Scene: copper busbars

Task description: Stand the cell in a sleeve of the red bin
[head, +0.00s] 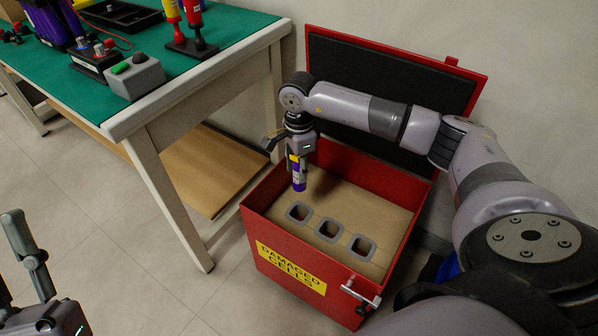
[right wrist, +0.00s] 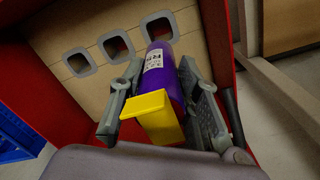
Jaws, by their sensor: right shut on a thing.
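The cell is a purple cylinder (head: 299,181) with a yellow end (right wrist: 152,110) and a white label. My right gripper (head: 296,158) is shut on its upper part and holds it roughly upright, purple end down. The red bin (head: 258,218) stands open, with a yellow "DAMAGED CELLS" label. Its tan insert has three grey square sleeves: left (head: 299,212), middle (head: 330,230) and right (head: 362,246). All three look empty. The cell hangs over the insert near the left sleeve, apart from it. My left gripper (head: 34,262) is partly in view at the lower left; its jaw state is unclear.
The bin's raised lid (head: 395,75) stands behind my right arm. A green-topped bench (head: 150,40) is left of the bin, holding a grey button box (head: 135,76), a black tray (head: 120,14) and tools. A wooden lower shelf (head: 205,165) lies beneath it. Tiled floor is clear at left.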

